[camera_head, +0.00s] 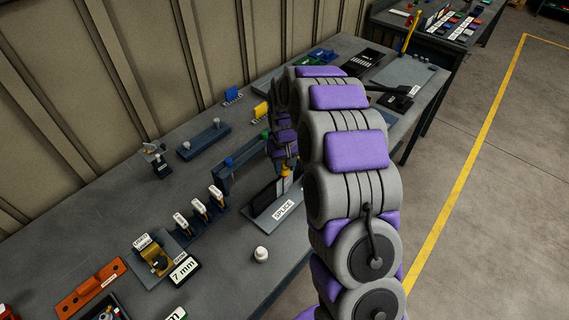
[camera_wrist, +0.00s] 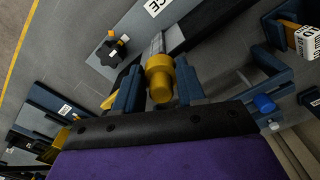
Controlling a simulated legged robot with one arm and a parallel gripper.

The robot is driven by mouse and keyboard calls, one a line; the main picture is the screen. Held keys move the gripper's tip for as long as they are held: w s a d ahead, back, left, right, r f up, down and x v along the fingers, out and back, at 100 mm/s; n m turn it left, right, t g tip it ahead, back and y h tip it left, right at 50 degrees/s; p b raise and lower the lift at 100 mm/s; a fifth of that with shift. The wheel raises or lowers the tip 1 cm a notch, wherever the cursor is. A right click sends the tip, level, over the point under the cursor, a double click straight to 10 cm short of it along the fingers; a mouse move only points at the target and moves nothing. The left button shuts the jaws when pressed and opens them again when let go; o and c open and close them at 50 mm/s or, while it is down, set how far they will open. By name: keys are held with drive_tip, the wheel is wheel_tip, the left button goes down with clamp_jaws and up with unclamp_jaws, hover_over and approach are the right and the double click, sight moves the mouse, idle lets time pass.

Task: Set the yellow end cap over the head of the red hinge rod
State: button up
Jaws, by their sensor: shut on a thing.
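In the wrist view my gripper (camera_wrist: 158,84) is shut on the yellow end cap (camera_wrist: 160,88), a round stepped piece between its two blue fingers. In the head view a small yellow piece, which looks like the cap (camera_head: 286,170), shows at the end of my arm, above or at the tray labelled SPLICE (camera_head: 262,218). My arm hides much of that spot. In the wrist view a grey strip (camera_wrist: 157,46) lies just beyond the cap. I cannot make out the red hinge rod or its head in either view.
Left of the tray stand several white-labelled blocks (camera_head: 199,208), a 7 mm block (camera_head: 184,270) and an orange-red bar (camera_head: 90,287). A white round piece (camera_head: 261,254) stands in front of the tray. Blue fixtures (camera_head: 203,139) stand behind. The bench (camera_head: 115,225) has bare room at left.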

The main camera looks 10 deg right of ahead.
drive_tip(key=shift+f, duration=0.45)
drive_tip(key=o, duration=1.1)
wheel_tip(320, 180, up, 17)
drive_tip(key=p, duration=0.1)
drive_tip(key=shift+p, duration=0.35)
drive_tip(key=shift+r, duration=0.1)
drive_tip(key=s+r+b, duration=0.1)
drive_tip(key=s+r, duration=0.1)
drive_tip(key=s, duration=0.7)
drive_tip(key=s+r, duration=0.2)
drive_tip(key=s, duration=0.8)
drive_tip(key=s+f+g+b, duration=0.1)
drive_tip(key=s+f, duration=0.1)
drive_tip(key=s, duration=0.9)
drive_tip(key=s+f+m, duration=0.1)
drive_tip(key=s+f, duration=0.1)
drive_tip(key=s, duration=0.9)
drive_tip(key=shift+s+a+g+b, duration=0.15)
drive_tip(key=shift+s+g+b, duration=0.1)
drive_tip(key=shift+g+b, duration=0.15)
